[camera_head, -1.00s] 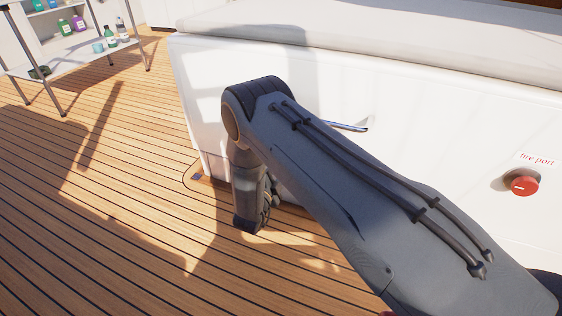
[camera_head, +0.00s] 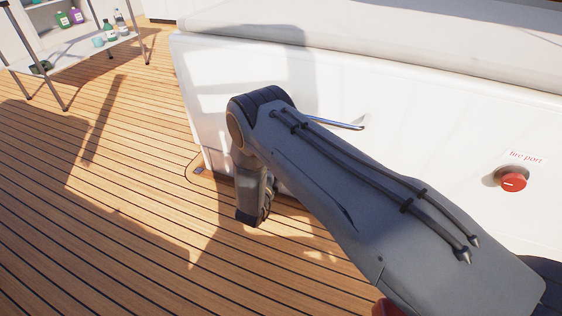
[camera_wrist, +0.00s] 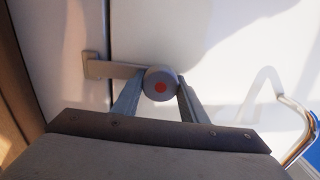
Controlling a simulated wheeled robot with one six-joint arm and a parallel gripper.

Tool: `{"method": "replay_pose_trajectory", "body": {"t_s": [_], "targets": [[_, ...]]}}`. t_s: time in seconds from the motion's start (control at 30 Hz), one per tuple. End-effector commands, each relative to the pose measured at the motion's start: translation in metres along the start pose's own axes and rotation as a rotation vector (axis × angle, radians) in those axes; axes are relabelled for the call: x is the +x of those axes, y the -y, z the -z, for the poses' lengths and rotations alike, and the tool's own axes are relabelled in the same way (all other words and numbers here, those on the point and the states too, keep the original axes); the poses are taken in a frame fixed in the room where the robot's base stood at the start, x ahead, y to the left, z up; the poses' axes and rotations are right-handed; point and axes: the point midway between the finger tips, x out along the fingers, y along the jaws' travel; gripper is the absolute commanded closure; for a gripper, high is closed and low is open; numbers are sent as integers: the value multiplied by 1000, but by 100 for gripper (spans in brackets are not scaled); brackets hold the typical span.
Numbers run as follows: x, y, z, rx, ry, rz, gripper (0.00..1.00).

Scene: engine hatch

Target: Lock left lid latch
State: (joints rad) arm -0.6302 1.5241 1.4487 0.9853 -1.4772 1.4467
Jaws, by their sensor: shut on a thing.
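In the wrist view my gripper (camera_wrist: 160,88) has its two fingers on either side of the latch's round grey knob (camera_wrist: 160,77), which has a red dot, and is shut on it. The latch's flat metal arm (camera_wrist: 120,71) runs left from the knob across a vertical seam in the white panel. Its left end meets a small metal bracket (camera_wrist: 90,66) beyond the seam; whether it is fully seated I cannot tell. In the head view my arm hides the latch and my gripper's fingers.
A bent metal handle (camera_wrist: 297,135) stands out to the right of the latch; it also shows in the head view (camera_head: 335,123). A red fire port knob (camera_head: 513,182) is farther right on the white bench wall (camera_head: 430,150). A shelf (camera_head: 75,52) with bottles stands back left. Left deck is clear.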

Motion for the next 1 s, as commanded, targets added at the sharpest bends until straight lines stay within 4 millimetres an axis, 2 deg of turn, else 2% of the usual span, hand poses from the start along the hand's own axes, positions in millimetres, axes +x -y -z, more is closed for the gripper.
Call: {"method": "replay_pose_trajectory", "body": {"t_s": [0.17, 0.2, 0.3, 0.67, 1.0], "targets": [[0, -1, 0, -1, 0, -1, 84], [0, -1, 0, -1, 0, -1, 60], [0, -1, 0, -1, 0, -1, 44], [-6, 0, 0, -2, 1, -1, 44], [-58, 1, -1, -3, 3, -1, 44]]}}
